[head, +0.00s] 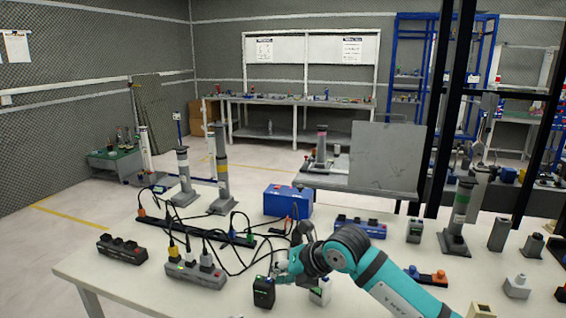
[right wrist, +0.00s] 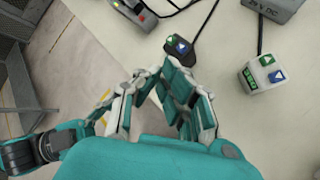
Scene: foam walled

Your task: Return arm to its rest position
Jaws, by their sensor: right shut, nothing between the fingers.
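My right arm (head: 385,278), teal and grey, reaches in from the lower right over the white table (head: 215,302). My right gripper (head: 283,270) is shut and empty, just above and behind a small black box (head: 263,292). In the right wrist view the finger ends (right wrist: 162,68) come together near that black box (right wrist: 180,45), which has green and blue arrow buttons. I cannot tell whether they touch it. A similar white box (head: 321,291) stands right of the gripper, partly behind my arm; it also shows in the wrist view (right wrist: 263,74). My left gripper is out of view.
Power strips (head: 195,274) with plugs and looping black cables lie left of the gripper. A blue box (head: 288,201) and a blue strip (head: 360,228) stand behind it. An orange-and-blue part (head: 426,276) lies beyond my arm. The table's front left is mostly clear.

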